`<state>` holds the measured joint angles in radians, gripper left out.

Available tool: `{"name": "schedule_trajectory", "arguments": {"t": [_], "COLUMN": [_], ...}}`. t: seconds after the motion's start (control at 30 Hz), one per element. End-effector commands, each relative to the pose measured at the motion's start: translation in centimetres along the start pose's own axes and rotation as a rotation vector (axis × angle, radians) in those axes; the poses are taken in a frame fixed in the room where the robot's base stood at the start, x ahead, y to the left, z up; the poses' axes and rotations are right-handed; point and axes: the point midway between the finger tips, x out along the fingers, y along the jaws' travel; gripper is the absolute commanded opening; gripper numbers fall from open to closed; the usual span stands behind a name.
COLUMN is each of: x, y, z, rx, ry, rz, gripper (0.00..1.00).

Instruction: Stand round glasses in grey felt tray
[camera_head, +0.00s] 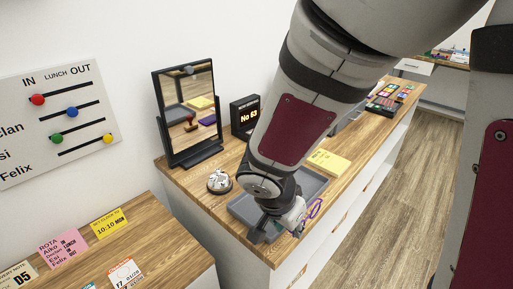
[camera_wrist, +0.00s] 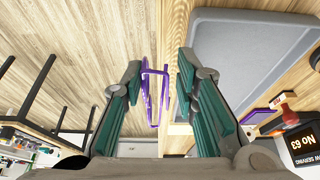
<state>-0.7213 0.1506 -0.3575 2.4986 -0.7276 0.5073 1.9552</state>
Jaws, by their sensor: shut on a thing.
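Purple-framed glasses (camera_wrist: 144,85) are between the fingers of my gripper (camera_wrist: 160,68) in the wrist view, seen nearly edge-on. In the head view the purple glasses (camera_head: 315,208) stick out to the right of my gripper (camera_head: 283,224), with one rounded rim showing; the lens shape is partly hidden. My gripper is shut on them. The grey tray (camera_head: 238,211) lies on the wooden counter under and behind my gripper, partly hidden by my arm. In the wrist view the tray (camera_wrist: 243,20) is at the upper right, and the glasses are beside it, over the counter's edge.
A silver bell (camera_head: 219,181), a black-framed mirror (camera_head: 186,115) and a "No 63" display (camera_head: 245,115) stand behind the tray. A yellow note (camera_head: 328,161) and colour palettes (camera_head: 382,104) lie farther along the counter. The floor on the right (camera_head: 395,190) is clear.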

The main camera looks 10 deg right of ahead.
Motion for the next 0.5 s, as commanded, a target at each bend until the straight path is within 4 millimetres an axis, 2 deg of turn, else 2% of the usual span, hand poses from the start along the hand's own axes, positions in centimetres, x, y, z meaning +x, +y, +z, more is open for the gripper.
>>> {"name": "schedule_trajectory", "arguments": {"t": [0.5], "x": [3.7], "y": [-10.2], "z": [-5.7], "rx": [0.004], "ry": [0.000], "rz": [0.002], "gripper": [0.10]}}
